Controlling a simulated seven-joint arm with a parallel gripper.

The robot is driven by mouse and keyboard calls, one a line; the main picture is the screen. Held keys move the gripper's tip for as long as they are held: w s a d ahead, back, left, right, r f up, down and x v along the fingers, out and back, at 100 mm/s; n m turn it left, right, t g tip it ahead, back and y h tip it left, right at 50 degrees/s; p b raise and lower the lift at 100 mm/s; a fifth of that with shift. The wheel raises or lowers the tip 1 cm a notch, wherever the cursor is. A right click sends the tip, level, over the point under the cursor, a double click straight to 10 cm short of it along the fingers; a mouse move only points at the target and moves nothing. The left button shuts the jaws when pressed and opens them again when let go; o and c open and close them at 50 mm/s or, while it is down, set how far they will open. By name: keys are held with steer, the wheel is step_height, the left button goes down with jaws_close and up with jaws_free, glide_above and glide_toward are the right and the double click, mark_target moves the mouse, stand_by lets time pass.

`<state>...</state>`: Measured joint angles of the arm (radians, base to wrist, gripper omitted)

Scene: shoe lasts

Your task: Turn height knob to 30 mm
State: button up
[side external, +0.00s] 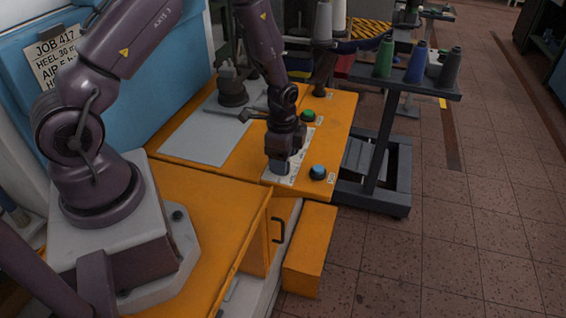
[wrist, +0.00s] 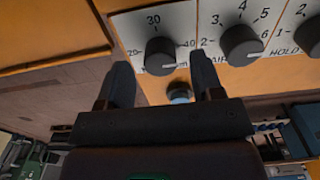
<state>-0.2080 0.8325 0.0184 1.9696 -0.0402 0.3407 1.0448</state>
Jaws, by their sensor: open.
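The height knob (wrist: 160,57) is a black round dial on a white plate in the wrist view. Its scale shows 20 at left, 30 at top and 40 at right; I cannot tell its pointer setting clearly. My gripper (wrist: 160,78) is open and empty, one finger on each side below the knob in that view, with no visible contact. In the side view my gripper (side external: 283,166) points down over the white dial plate (side external: 307,142) on the orange machine table, hiding the knobs.
An AIR knob (wrist: 241,46) and a HOLD knob (wrist: 314,36) sit right of the height knob. A blue button (side external: 318,172) and green button (side external: 308,115) flank the plate. A job card (side external: 57,50) reads HEEL 30. A thread-spool stand (side external: 400,82) stands behind.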

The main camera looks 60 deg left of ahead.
steer(key=shift+f, duration=1)
steer(key=c, duration=0.9)
